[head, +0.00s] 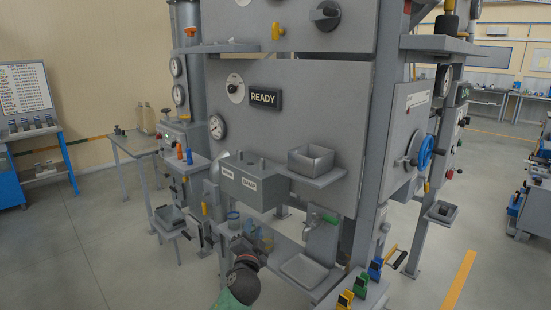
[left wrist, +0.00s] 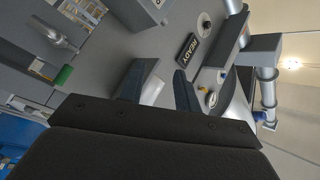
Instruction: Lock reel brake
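No part is plainly labelled as a reel brake, and I cannot tell which one it is. My left gripper (head: 243,250) is low in front of the machine, below the grey box with two labels. In the left wrist view its fingers (left wrist: 160,78) stand apart with nothing gripped between them. My right gripper is not in view.
The grey labelled box (head: 252,184) and an open metal bin (head: 311,158) jut from the front. A READY sign (head: 265,98) is above. Yellow, green and blue clips (head: 360,285) stand at the lower right. A side table (head: 135,143) is at left. The floor at left is clear.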

